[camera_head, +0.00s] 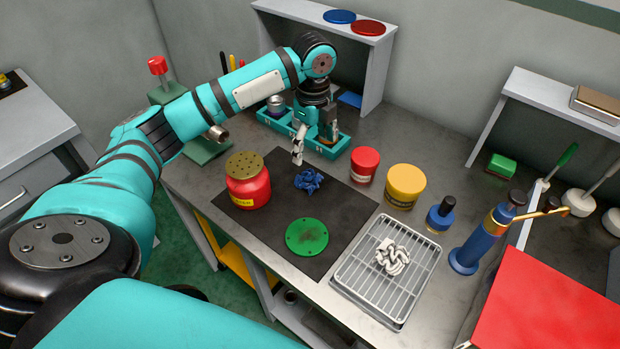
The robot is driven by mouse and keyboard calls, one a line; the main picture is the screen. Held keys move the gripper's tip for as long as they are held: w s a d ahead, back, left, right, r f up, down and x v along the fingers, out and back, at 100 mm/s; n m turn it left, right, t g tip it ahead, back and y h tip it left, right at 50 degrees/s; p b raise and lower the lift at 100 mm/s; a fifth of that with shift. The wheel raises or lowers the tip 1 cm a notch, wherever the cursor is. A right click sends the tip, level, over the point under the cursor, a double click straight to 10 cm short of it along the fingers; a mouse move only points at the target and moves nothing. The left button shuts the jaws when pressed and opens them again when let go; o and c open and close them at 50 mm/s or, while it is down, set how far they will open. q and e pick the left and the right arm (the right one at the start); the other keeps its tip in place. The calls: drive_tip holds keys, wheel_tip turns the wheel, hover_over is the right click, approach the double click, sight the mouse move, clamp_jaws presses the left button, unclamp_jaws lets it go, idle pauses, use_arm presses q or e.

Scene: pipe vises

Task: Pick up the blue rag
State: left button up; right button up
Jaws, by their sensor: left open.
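The blue rag (308,181) lies crumpled on the black mat (343,228) on the workbench. My left arm reaches in from the left, and its gripper (301,150) hangs above the back edge of the mat, behind the rag and apart from it. The gripper is open, with nothing seen between its fingers. Its far finger is partly hidden against the teal tray. My right gripper is not in view.
A red can with a perforated lid (248,184) and a green disc (307,236) are on the mat. A teal tray (335,150) stands behind. Red (365,163) and yellow (405,185) jars stand right. A wire-rack tray (362,292) holds a white cloth (391,257).

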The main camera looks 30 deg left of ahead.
sight(312, 178)
use_arm(q)
wheel_tip(312, 178, down, 4)
drive_tip(key=shift+w, duration=0.15)
wheel_tip(312, 178, down, 3)
drive_tip(key=shift+r+p, duration=0.1)
drive_tip(key=shift+p, duration=0.25)
drive_tip(key=shift+f, duration=0.25)
drive_tip(key=f, duration=0.1)
drive_tip(key=f+p, duration=0.1)
drive_tip(key=f, duration=0.2)
drive_tip(key=shift+s+f, duration=0.2)
drive_tip(key=shift+s, duration=0.05)
drive_tip(key=shift+f, duration=0.3)
drive_tip(key=c, duration=0.8)
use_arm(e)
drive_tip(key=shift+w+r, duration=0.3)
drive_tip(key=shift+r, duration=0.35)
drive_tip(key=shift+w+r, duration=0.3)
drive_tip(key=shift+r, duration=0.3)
